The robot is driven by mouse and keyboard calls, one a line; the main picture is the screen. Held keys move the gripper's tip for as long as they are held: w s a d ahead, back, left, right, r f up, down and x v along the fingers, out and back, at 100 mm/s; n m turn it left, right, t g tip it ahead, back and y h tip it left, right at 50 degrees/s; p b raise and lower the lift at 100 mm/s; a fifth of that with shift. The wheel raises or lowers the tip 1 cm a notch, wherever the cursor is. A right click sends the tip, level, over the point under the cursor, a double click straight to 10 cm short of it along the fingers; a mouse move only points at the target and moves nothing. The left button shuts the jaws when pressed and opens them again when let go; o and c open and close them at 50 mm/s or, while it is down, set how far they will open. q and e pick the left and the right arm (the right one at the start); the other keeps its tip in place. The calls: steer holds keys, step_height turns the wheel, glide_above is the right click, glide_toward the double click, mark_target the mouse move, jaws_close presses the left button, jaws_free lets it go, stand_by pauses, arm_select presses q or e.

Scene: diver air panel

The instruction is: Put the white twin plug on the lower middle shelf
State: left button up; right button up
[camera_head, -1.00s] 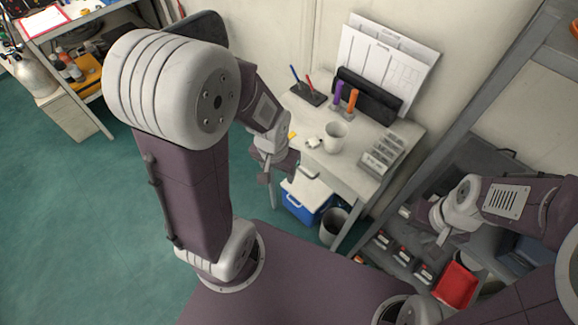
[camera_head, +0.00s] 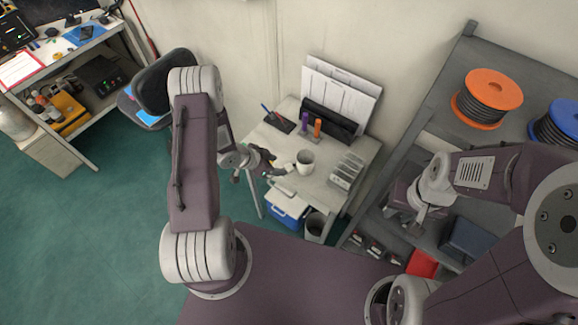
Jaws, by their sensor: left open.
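My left gripper (camera_head: 262,166) is open over the front left part of the small white desk (camera_head: 322,179), left of a white mug (camera_head: 305,161). I cannot make out the white twin plug now; the small white item seen earlier left of the mug seems hidden by the gripper. The grey shelf rack (camera_head: 440,103) stands at the right. My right gripper (camera_head: 405,216) is in front of its lower levels; its fingers are too small to read. The lower middle shelf is partly hidden by my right arm, and I cannot tell its full extent.
The desk holds a pen stand (camera_head: 278,122), purple and orange markers, a black file holder with papers and a grey organiser (camera_head: 347,171). A blue cooler (camera_head: 287,209) and bin (camera_head: 316,226) stand below. Orange (camera_head: 490,88) and blue cable reels sit on the rack top.

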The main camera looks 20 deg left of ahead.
arm_select(q)
steer(key=x, duration=0.2)
steer(key=p+x, duration=0.1)
steer(key=x, duration=0.1)
steer(key=shift+d, duration=0.3)
steer(key=shift+w+d+f, duration=0.15)
steer(key=shift+w+f, duration=0.1)
steer(key=shift+f, duration=0.15)
steer(key=c, duration=0.8)
jaws_close()
step_height(320, 180, up, 9)
step_height(320, 180, up, 9)
steer(key=p, duration=0.1)
glide_above(288, 168)
steer(key=a, duration=0.1)
steer(key=shift+s, duration=0.4)
